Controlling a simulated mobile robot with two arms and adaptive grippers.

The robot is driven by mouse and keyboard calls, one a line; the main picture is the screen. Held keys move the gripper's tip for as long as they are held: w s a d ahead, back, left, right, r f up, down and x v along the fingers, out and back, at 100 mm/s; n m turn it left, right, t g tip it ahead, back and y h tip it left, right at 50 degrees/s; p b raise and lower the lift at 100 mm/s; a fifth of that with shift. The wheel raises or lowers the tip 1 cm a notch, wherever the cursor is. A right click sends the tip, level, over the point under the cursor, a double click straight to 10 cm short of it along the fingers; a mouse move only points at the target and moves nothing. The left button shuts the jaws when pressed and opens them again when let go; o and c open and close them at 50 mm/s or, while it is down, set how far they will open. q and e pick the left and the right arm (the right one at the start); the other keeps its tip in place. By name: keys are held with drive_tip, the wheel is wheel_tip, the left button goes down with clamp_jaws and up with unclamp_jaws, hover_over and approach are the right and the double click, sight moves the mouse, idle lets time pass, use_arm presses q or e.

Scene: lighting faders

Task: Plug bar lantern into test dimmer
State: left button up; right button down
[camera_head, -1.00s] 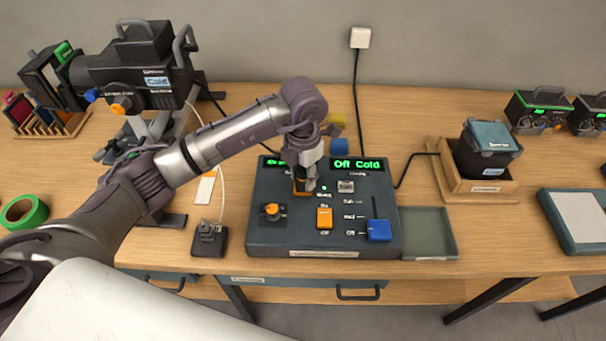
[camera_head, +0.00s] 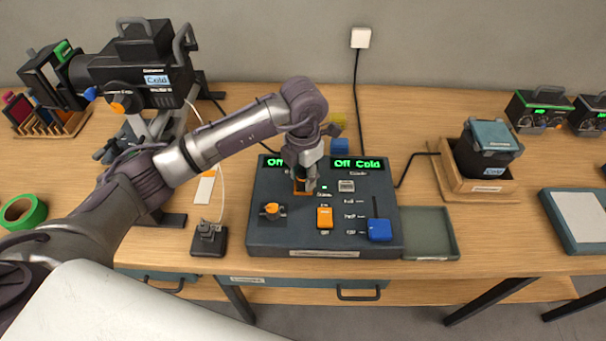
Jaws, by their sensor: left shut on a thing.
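The large black lantern (camera_head: 125,68) stands on a stand at the back left, with a "Cold" label on its side. A dark cable (camera_head: 256,138) runs from behind it toward the test dimmer (camera_head: 280,240), the dark box at mid-table. My left gripper (camera_head: 304,188) points down over the dimmer's orange socket (camera_head: 303,192), shut on what looks like a plug at the socket. The fingers mostly hide the plug, so its depth cannot be judged. Green displays on the dimmer read "Off" and "Off Cold". My right gripper is not in view.
A black plug block (camera_head: 209,240) with a white cord sits left of the dimmer. An empty tray (camera_head: 430,233) adjoins its right side. A blue-lidded black unit (camera_head: 487,150) stands in a wooden cradle. Orange and blue controls (camera_head: 380,230) rise from the dimmer's top.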

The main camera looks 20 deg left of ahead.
use_arm(q)
drive_tip(key=shift+s+f, duration=0.2)
drive_tip(key=shift+f, duration=0.1)
drive_tip(key=o, duration=1.2)
drive_tip(key=shift+w, duration=0.15)
drive_tip(key=shift+r, duration=0.1)
